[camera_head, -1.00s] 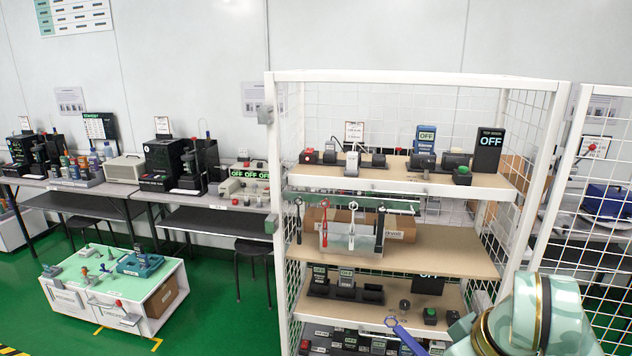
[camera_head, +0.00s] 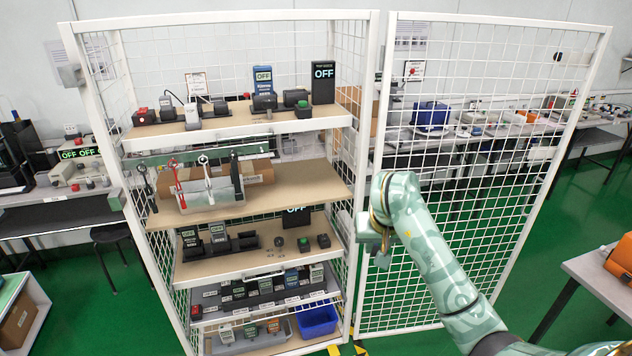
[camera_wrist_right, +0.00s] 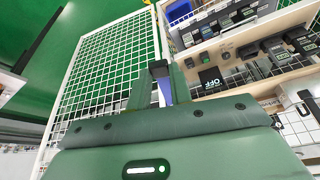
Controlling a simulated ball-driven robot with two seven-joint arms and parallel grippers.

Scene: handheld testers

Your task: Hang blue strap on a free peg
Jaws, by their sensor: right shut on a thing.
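My right gripper (camera_head: 371,240) is in front of the shelf's right front post in the head view. In the right wrist view its fingers (camera_wrist_right: 163,88) are shut on the blue strap (camera_wrist_right: 165,92), of which only a small blue part shows between them. In the head view the strap is hidden. Free pegs are too small to make out. My left gripper is out of view.
The white shelf rack (camera_head: 375,70) holds testers on several boards. A white mesh panel (camera_head: 470,190) stands right of the rack, behind my arm. A blue bin (camera_head: 318,320) sits low at the right.

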